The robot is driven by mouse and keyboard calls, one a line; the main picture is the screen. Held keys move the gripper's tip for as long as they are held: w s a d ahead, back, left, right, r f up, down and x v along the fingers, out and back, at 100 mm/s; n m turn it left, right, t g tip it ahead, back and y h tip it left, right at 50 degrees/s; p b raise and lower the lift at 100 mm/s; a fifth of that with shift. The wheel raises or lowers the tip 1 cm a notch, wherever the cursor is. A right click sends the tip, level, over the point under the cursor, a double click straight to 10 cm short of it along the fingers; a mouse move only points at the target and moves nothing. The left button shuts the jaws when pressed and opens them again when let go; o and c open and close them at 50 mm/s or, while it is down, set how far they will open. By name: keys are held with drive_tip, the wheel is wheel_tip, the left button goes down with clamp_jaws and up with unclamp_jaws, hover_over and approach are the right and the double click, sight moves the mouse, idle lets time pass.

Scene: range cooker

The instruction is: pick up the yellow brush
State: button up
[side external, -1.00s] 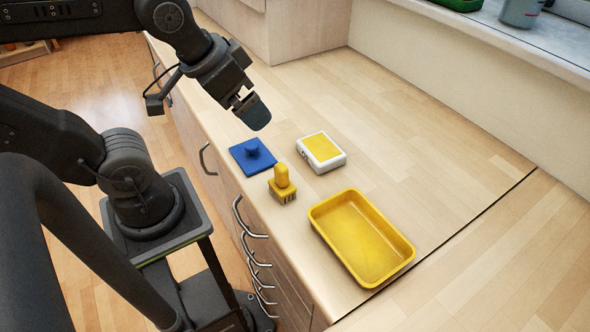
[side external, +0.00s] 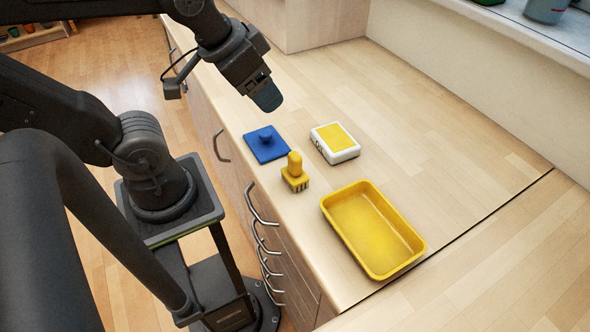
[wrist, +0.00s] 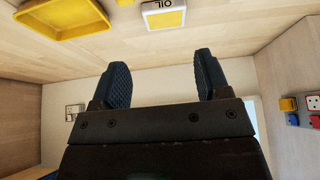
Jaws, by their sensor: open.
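The yellow brush (side external: 295,172) stands upright on the wooden counter, handle up and bristles down, between the blue square piece and the yellow tray. My gripper (side external: 268,97) is above the counter, up and to the left of the brush in the side view, apart from it. In the wrist view my gripper (wrist: 158,84) shows two dark ribbed fingers spread apart with nothing between them.
A blue square piece with a knob (side external: 266,146) lies behind the brush. A white and yellow box (side external: 335,143), lettered "OIL" in the wrist view (wrist: 162,17), sits to the right. The yellow tray (side external: 419,254) is at front right. The counter behind is clear.

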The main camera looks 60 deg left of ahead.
drive_tip(key=shift+c, duration=1.3)
drive_tip(key=m+g+y, duration=0.2)
drive_tip(key=m+g, duration=0.4)
drive_tip(key=m, duration=1.1)
approach(295, 154)
drive_tip(key=f, duration=0.4)
drive_tip(key=a+f, duration=0.1)
drive_tip(key=f, duration=0.3)
drive_tip(key=a+f, duration=0.1)
drive_tip(key=f, duration=0.3)
drive_tip(key=shift+s, duration=0.2)
